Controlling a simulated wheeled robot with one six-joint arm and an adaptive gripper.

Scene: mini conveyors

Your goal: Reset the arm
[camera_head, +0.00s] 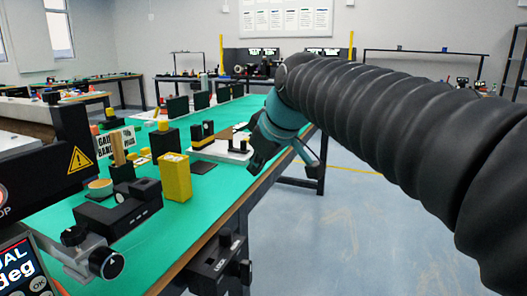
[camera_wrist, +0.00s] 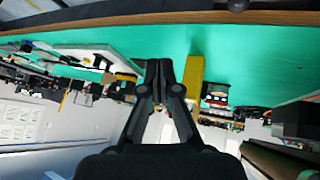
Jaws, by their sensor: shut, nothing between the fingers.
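My arm, in a black ribbed sleeve, reaches in from the right in the head view and ends in a teal wrist and my dark gripper (camera_head: 258,158). The gripper is over the near edge of the green table (camera_head: 225,190), to the right of the objects there. In the wrist view, which looks upside down, the two black fingers of the gripper (camera_wrist: 160,66) are together with nothing held. A yellow block (camera_wrist: 193,75) shows beside them there; I cannot tell the distance between them.
A yellow box (camera_head: 175,178) and a black fixture (camera_head: 118,208) stand near the table's front edge. A white plate (camera_head: 222,152) with small parts lies close to my gripper. A machine with a warning sign (camera_head: 79,160) is at the left. The blue floor (camera_head: 350,220) at right is clear.

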